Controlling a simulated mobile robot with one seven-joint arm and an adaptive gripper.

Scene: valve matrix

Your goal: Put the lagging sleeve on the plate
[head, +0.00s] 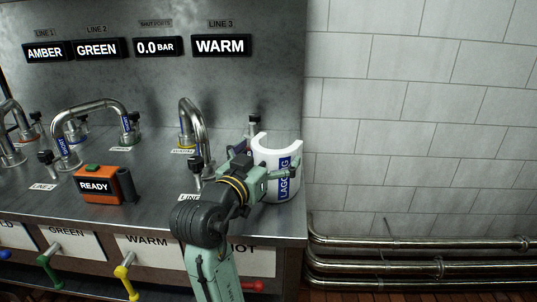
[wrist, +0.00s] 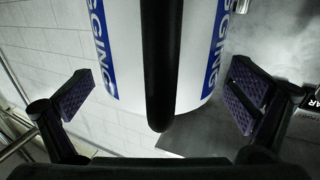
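The lagging sleeve (head: 266,155) is a white upright piece with a blue LAGGING label, at the right end of the steel counter. In the wrist view my gripper (wrist: 160,97) is open, with one finger on each side of the sleeve and visible gaps to both. I cannot make out the plate; the sleeve's base is partly hidden.
Bent metal pipes (head: 192,118) with black valve knobs stand left of my arm. An orange READY box (head: 98,186) sits at the counter's middle left. Coloured levers (head: 127,280) line the front. Wall pipes (head: 420,243) run low at the right, beyond the counter's edge.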

